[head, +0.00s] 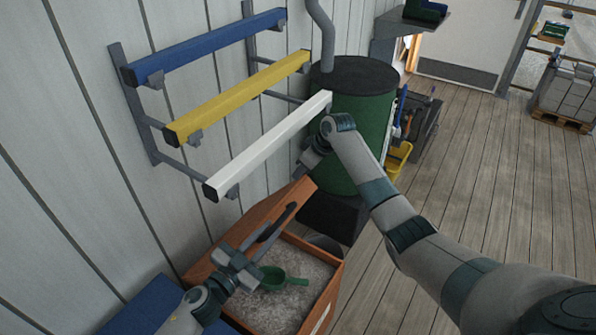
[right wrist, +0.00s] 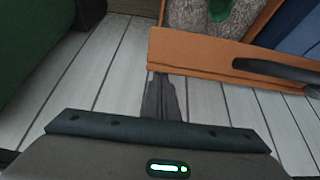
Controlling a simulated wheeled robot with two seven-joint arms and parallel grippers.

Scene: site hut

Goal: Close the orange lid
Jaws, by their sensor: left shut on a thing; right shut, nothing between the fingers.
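The orange lid (head: 232,232) stands raised along the wall side of an orange box (head: 328,292). It has a long black handle (head: 284,217), which also shows in the right wrist view (right wrist: 280,69). My left gripper (head: 252,254) is shut at the near end of this handle, its grip partly hidden by the gripper body. My right gripper (head: 303,172) is shut and empty above the lid's far end. In the right wrist view its fingertips (right wrist: 160,78) appear just beside the lid's corner (right wrist: 170,50); whether they touch cannot be told.
Inside the box, a green scoop (head: 272,279) lies on grey grit (head: 295,262). White (head: 265,148), yellow (head: 240,98) and blue (head: 205,48) beams rest on a wall rack above. A green drum (head: 355,125) stands behind the box. The plank floor (head: 480,170) at right is open.

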